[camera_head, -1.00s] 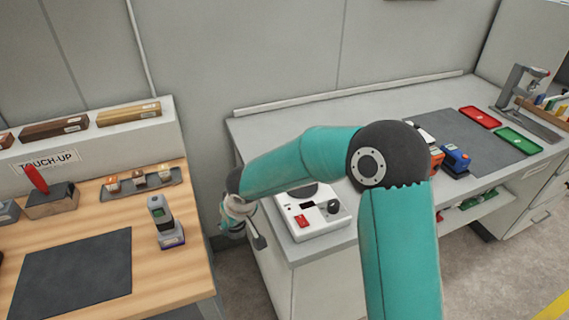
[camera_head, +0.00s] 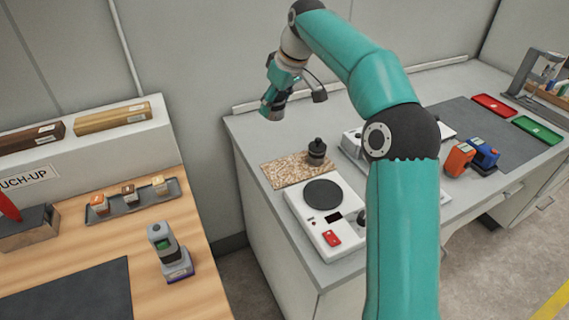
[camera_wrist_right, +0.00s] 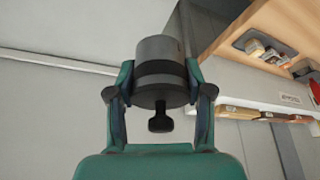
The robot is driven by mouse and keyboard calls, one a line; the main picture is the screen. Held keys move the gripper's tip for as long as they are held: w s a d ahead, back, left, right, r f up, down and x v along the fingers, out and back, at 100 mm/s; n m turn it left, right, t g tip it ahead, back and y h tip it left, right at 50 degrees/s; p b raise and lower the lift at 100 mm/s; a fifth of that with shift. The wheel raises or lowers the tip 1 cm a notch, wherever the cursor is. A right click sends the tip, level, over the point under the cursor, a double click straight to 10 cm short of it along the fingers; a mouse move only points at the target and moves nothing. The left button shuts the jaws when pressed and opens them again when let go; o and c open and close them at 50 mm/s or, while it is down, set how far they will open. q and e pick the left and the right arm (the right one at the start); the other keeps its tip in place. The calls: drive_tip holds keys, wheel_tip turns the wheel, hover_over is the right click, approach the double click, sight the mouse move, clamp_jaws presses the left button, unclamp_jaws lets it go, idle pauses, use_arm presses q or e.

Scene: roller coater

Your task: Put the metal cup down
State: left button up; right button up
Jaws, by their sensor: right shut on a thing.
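My right gripper (camera_head: 277,94) is raised in the head view, pointing down, left of and above the cork-like board at the counter's left end. It is shut on the metal cup (camera_head: 272,108), which shows only as a small dark shape between the fingertips. In the right wrist view the gripper (camera_wrist_right: 160,92) has a finger on each side of the cup (camera_wrist_right: 158,52), a grey cylinder with a dark band. A dark knob-like part sticks out of it towards the palm. My left gripper is not in view.
On the grey counter (camera_head: 265,220) are the speckled board (camera_head: 285,173) with a black knobbed piece (camera_head: 316,151), and a white device (camera_head: 318,228) with a black disc. My arm hides part of a pale device behind. A wooden bench (camera_head: 190,220) stands left, across a gap.

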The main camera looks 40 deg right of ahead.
drive_tip(key=f, duration=0.4)
drive_tip(key=f+b, duration=0.1)
drive_tip(key=f, duration=0.4)
drive_tip(key=s+d+f, duration=0.1)
drive_tip(key=f, duration=0.3)
drive_tip(key=shift+s+f, duration=0.1)
drive_tip(key=shift+f, duration=2.5)
drive_tip(key=o, duration=1.3)
drive_tip(key=shift+r, duration=0.1)
drive_tip(key=v, duration=1.2)
drive_tip(key=shift+a+b, duration=0.1)
drive_tip(key=shift+b, duration=0.3)
